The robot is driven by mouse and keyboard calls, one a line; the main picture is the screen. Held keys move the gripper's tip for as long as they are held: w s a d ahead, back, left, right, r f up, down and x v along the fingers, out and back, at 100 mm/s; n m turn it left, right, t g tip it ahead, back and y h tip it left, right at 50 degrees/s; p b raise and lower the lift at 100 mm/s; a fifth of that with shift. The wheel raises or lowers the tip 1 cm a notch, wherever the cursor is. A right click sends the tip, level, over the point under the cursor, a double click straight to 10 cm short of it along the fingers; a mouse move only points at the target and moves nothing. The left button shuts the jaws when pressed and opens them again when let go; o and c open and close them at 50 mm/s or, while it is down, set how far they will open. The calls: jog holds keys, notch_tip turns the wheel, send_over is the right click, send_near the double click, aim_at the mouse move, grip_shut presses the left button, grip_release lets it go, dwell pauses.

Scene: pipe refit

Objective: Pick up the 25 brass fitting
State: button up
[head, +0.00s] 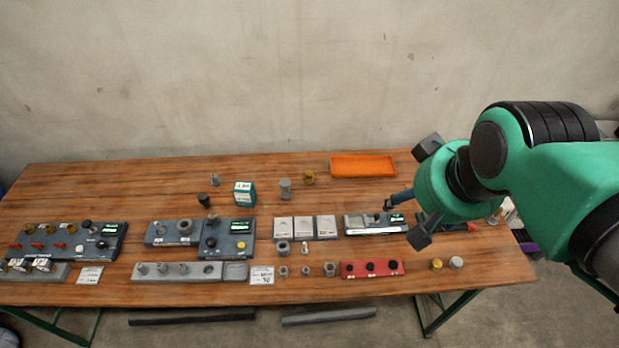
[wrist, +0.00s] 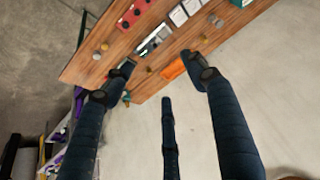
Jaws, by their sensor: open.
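Several brass-coloured fittings show in the head view, and I cannot read a size on any. One (head: 309,177) stands at the back, left of the orange tray. Another (head: 436,264) stands at the front right beside a grey fitting (head: 456,262). A third bit of brass (head: 406,188) shows partly behind my gripper. I cannot tell which is the 25 one. My gripper (head: 413,196) has three fingers, spread open and empty, above the right part of the table. In the wrist view its fingers (wrist: 160,75) are apart with nothing between them.
An orange tray (head: 363,167) lies at the back. A red block with black knobs (head: 371,269), a grey device with a display (head: 375,224) and three pale plates (head: 306,228) stand left of my gripper. Panels with knobs (head: 66,241) fill the left. Bare wood (head: 120,185) shows at back left.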

jog(key=w+a+r+p, duration=0.1)
jog(key=w+r, duration=0.1)
jog(key=w, duration=0.7)
jog(key=n+g+p, duration=0.3)
jog(key=g+p, duration=0.2)
jog(key=p, duration=0.1)
send_over(309, 173)
notch_tip(309, 173, down, 38)
jog(key=shift+d, duration=0.1)
jog(key=shift+f, duration=4.25)
jog(key=shift+f, duration=0.1)
